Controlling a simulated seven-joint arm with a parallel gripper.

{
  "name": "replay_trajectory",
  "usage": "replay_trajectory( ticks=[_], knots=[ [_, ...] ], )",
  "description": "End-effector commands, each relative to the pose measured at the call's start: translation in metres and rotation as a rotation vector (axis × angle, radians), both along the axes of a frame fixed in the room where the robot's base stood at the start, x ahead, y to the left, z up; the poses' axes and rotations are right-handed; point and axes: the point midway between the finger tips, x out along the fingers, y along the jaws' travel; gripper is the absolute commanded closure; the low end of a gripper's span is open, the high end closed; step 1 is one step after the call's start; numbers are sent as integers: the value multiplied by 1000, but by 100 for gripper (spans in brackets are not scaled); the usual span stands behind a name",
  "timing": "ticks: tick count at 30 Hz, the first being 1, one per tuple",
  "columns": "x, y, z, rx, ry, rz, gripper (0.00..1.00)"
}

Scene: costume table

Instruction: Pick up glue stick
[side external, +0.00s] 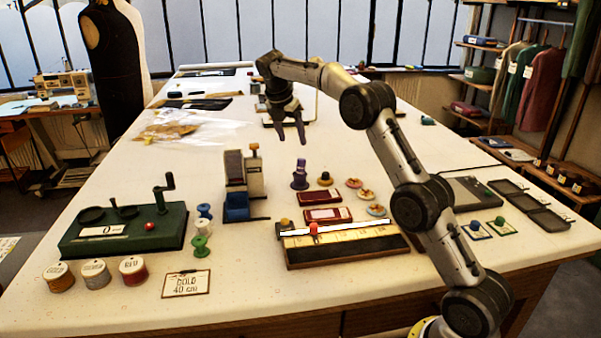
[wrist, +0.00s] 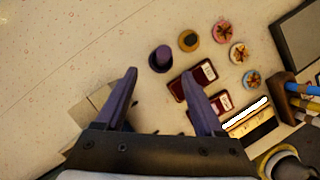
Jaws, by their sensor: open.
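My gripper (side external: 290,137) is open and empty, pointing down above the table, farther back than the purple piece. Its two purple-grey fingers (wrist: 160,76) are spread wide in the wrist view. Nothing is between them. I cannot read any label on the piece.
A small gold-topped piece (side external: 325,179), several round decorated discs (side external: 354,183) and red boxes (side external: 327,215) stand close by. A ruler block (side external: 345,247) lies in front. A grey and blue device (side external: 235,187) stands to the left.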

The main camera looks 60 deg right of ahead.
Motion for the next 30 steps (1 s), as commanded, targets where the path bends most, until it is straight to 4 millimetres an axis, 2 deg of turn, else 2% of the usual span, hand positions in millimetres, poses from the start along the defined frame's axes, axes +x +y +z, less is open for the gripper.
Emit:
replay_trajectory(
  ticks=[1, 6, 14, 24, 30],
  knots=[
    [-1, -4, -10, 1, 5, -2, 30],
    [0, -15, -36, 0, 2, -2, 30],
    [0, -22, -52, 0, 1, -1, 30],
    [-4, -39, -92, 1, 1, -1, 30],
    [-3, -41, -96, 0, -1, -1, 30]
  ],
)
